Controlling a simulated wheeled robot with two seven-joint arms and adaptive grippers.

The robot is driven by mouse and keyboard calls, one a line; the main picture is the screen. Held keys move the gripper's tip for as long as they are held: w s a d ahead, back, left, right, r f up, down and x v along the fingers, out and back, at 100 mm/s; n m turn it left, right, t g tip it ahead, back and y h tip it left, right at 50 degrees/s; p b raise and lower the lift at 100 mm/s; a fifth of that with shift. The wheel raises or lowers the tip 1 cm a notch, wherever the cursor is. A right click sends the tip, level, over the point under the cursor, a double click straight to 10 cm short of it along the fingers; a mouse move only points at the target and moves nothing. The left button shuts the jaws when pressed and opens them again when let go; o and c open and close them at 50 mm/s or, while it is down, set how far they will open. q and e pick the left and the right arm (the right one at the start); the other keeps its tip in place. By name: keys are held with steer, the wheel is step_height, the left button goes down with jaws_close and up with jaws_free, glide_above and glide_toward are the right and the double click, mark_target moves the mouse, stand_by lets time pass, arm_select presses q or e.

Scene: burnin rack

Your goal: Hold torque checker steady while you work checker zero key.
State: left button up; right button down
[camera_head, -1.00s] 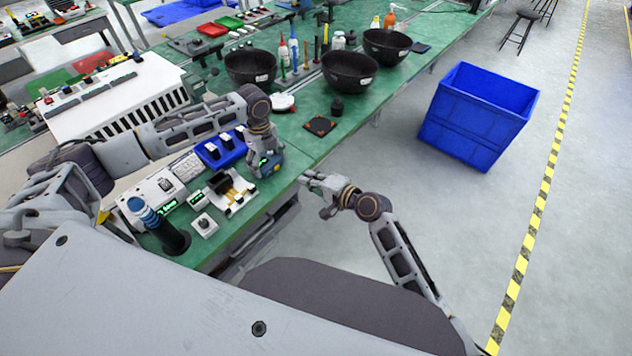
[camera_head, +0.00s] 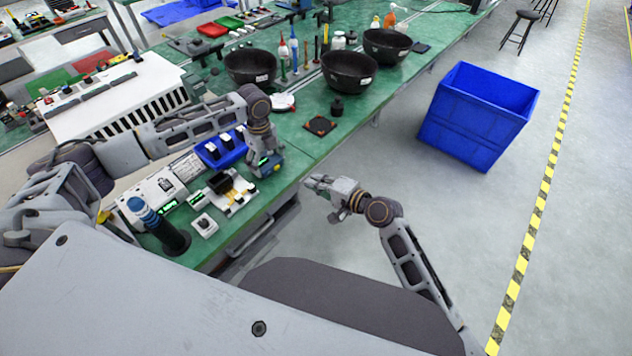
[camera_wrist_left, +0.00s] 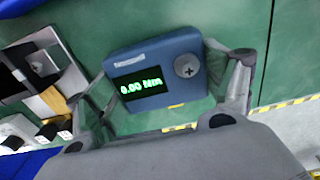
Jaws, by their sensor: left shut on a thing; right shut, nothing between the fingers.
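The torque checker (camera_wrist_left: 158,72) is a blue box with a green lit display reading 0.00 Nm and a round grey knob or key (camera_wrist_left: 187,66) beside it. In the head view the checker (camera_head: 268,164) stands near the table's front edge, partly hidden by my left gripper. My left gripper (camera_head: 264,160) comes down over it and is shut on it, with a finger on each side in the left wrist view (camera_wrist_left: 165,95). My right gripper (camera_head: 315,183) is shut and empty, off the table's front edge, to the right of the checker and apart from it.
Left of the checker are a blue tray (camera_head: 232,155), a board fixture (camera_head: 236,198), a small white button box (camera_head: 204,225) and a dark cylinder with a blue top (camera_head: 174,238). Black bowls (camera_head: 348,86) stand behind. A blue crate (camera_head: 470,135) is on the floor at right.

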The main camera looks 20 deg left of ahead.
arm_select(q)
steer(key=o, duration=1.1)
steer(key=shift+r, duration=0.15)
steer(key=shift+r, duration=5.85)
